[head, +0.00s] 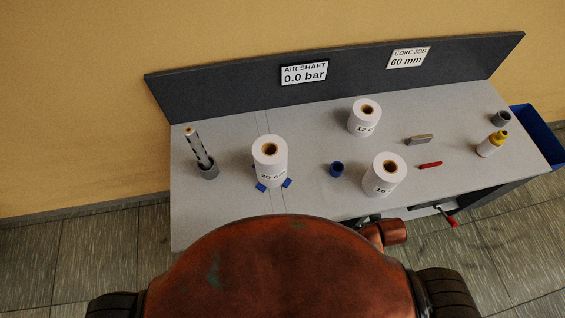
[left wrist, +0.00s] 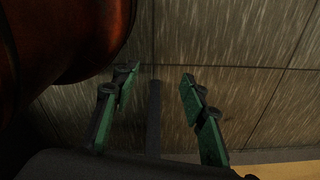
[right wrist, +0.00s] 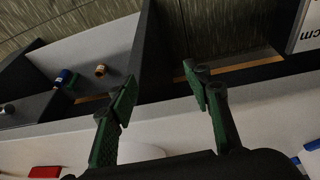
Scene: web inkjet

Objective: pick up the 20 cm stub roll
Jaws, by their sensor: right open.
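The stub roll marked 20 cm (head: 268,162) is a white upright cylinder with a brown core, on the left half of the grey bench in the head view. Two small blue wedges (head: 261,187) (head: 287,183) lie against its front base. My left gripper (left wrist: 158,85) is open and empty above the floor in the left wrist view. My right gripper (right wrist: 160,85) is open and empty in the right wrist view. Neither gripper shows in the head view. A white label ending in "cm" (right wrist: 303,35) is cut off at the right wrist view's edge; I cannot tell its owner.
A roll marked 12 (head: 364,120) and another white roll (head: 383,177) stand to the right on the bench (head: 225,215). A shaft in a grey holder (head: 208,171) stands left.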

